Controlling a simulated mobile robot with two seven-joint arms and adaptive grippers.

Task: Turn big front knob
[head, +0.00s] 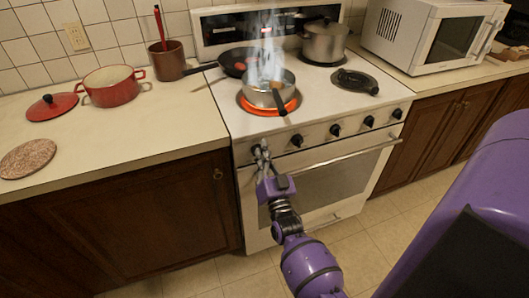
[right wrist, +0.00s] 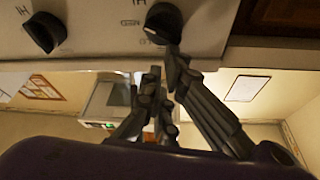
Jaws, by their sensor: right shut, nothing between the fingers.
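The white stove (head: 320,108) has a row of black knobs along its front panel. My right gripper (head: 262,153) is at the left end of this row, its fingers in front of the leftmost knob and largely hiding it. In the right wrist view, that black knob (right wrist: 163,22) is just above the closed, empty fingers (right wrist: 164,85). One fingertip overlaps the knob's lower edge; I cannot tell whether it touches. The neighbouring knob (right wrist: 45,32) is clear of the gripper. The left front burner (head: 292,106) glows orange-red under a smoking pan (head: 262,96). My left gripper is not in view.
The pan's handle (head: 283,116) points forward over the stove's front. A dark frying pan (head: 232,60) and a steel pot (head: 325,42) stand behind. The oven handle (head: 340,155) runs below the knobs. A red pot (head: 111,88) is on the left counter, a microwave (head: 425,38) on the right.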

